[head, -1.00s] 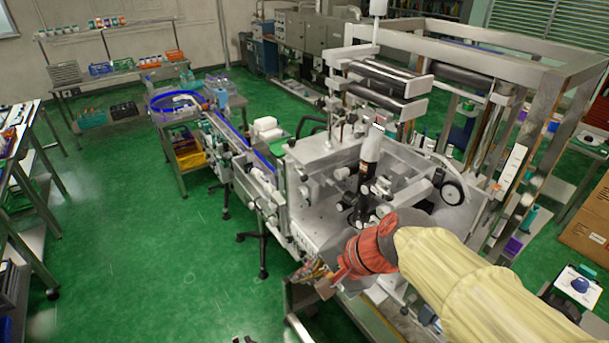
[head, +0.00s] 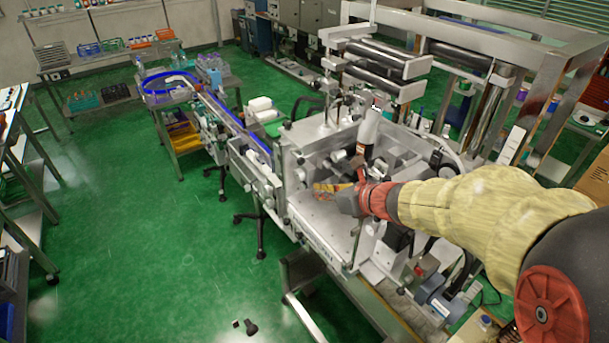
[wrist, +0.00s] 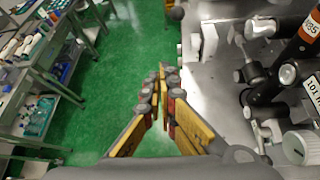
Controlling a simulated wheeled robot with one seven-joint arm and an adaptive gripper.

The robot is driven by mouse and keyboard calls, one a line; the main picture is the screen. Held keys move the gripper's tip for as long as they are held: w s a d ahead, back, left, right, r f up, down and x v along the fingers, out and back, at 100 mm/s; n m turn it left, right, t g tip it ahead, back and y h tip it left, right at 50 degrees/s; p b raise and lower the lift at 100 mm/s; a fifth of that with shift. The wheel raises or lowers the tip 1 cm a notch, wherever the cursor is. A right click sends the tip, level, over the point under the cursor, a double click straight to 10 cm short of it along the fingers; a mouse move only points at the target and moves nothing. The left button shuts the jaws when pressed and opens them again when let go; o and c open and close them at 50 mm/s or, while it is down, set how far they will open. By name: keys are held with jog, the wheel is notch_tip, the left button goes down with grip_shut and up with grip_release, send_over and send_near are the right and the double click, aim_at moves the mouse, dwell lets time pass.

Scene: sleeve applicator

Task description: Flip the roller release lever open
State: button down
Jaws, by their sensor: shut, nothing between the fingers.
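The sleeve applicator (head: 325,230) is a grey metal machine in the middle of the head view. My gripper (head: 318,189) is over its front plate, fingers pointing left, below an upright cylinder with a white top (head: 369,128). In the wrist view my yellow and grey fingers (wrist: 168,72) are shut and empty, at the left edge of the metal plate (wrist: 212,85). Small knobs and rods (wrist: 288,75) and a black tube with a red label (wrist: 308,30) are to their right, apart from them. I cannot single out the roller release lever among these parts.
Black rollers (head: 385,60) in a metal frame stand above and behind my gripper. A conveyor with a blue edge (head: 235,125) runs off to the back left. Side tables (head: 20,150) stand at the far left. The green floor (head: 140,230) between is open.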

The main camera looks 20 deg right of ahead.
aim_at(297, 156)
jog(key=shift+w+d+f+m, duration=0.2)
jog(key=shift+w+d+m, duration=0.15)
jog(key=shift+d+m, duration=0.4)
jog(key=shift+a, duration=0.1)
jog(key=x, duration=1.1)
jog(key=r+p, duration=0.1)
jog(key=r, duration=0.1)
jog(key=d+r+p, duration=0.1)
jog(key=r, duration=0.1)
jog(key=shift+w+r, duration=0.2)
jog(key=shift+r, duration=0.05)
jog(key=shift+s+r, duration=0.1)
jog(key=shift+r, duration=0.2)
